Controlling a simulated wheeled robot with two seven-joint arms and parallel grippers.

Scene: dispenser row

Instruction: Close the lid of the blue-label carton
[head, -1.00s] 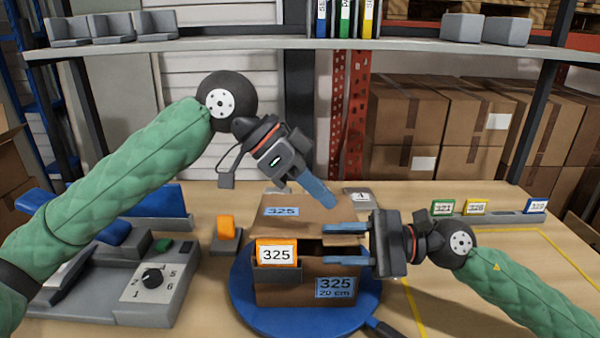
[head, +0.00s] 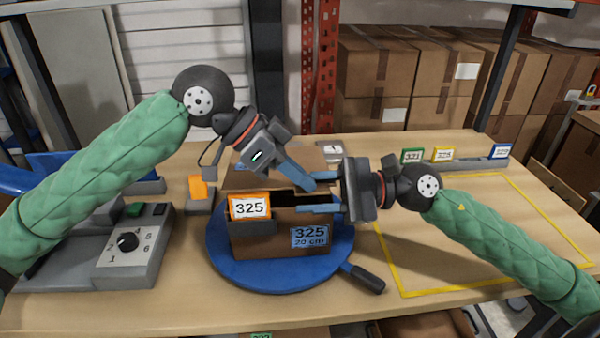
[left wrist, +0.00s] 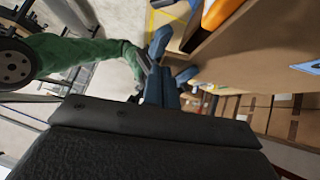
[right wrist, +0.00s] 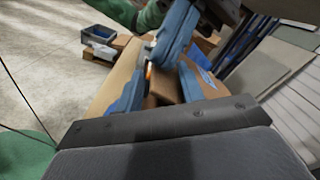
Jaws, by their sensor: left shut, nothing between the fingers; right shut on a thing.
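The brown carton (head: 270,240) with the blue 325 label (head: 310,236) stands on a blue turntable (head: 225,262). Its top is partly open at the front, with a dark gap. The brown lid (head: 240,180) is raised at the back, partly hidden by my left gripper. My left gripper (head: 310,184) is shut and empty; its fingers slant down across the lid and over the opening. Whether they touch the lid is unclear.
An orange-framed 325 card (head: 249,208) sits in a holder at the carton's front left. The turntable handle (head: 365,279) points front right. A grey dial box (head: 125,250) is at left. A yellow-outlined table area (head: 480,240) at right is clear beyond my right arm.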

